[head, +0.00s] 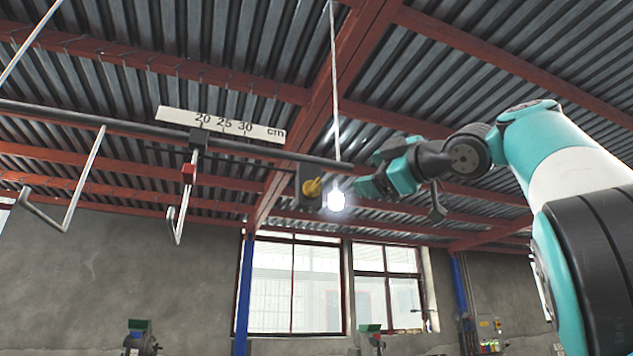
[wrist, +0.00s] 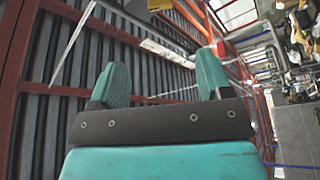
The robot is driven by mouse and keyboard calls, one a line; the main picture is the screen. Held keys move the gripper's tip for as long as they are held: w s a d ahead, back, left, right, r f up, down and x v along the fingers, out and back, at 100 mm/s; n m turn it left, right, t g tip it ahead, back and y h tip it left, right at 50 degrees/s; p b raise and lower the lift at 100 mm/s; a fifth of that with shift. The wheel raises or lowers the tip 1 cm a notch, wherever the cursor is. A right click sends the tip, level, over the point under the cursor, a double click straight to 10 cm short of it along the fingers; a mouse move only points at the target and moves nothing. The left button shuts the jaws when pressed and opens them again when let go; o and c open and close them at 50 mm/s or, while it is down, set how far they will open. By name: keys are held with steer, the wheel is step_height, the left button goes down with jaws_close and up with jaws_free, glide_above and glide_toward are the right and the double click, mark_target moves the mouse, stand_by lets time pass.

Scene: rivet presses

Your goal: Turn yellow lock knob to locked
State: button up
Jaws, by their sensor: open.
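The yellow lock knob (head: 313,187) sits on a dark box (head: 303,200) at the right end of the dark overhead rail in the head view. Its lever looks tilted, and I cannot tell its lock state from here. My gripper (head: 366,184) is to the right of the knob in the head view, apart from it, with the hanging lamp between them in the picture. In the wrist view my gripper (wrist: 162,82) has its two teal fingers wide apart with nothing between them.
A glowing bulb (head: 336,200) hangs on a cord close to the knob. Windows (head: 292,285) and a grey wall are behind.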

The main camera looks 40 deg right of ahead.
mark_target(317, 186)
steer(key=p+x, duration=0.7)
steer(key=x, duration=0.9)
steer(key=shift+w+r+p, duration=0.1)
steer(key=shift+w+p, duration=0.1)
steer(key=shift+p, duration=0.2)
steer(key=shift+w, duration=0.45)
steer(key=c, duration=0.9)
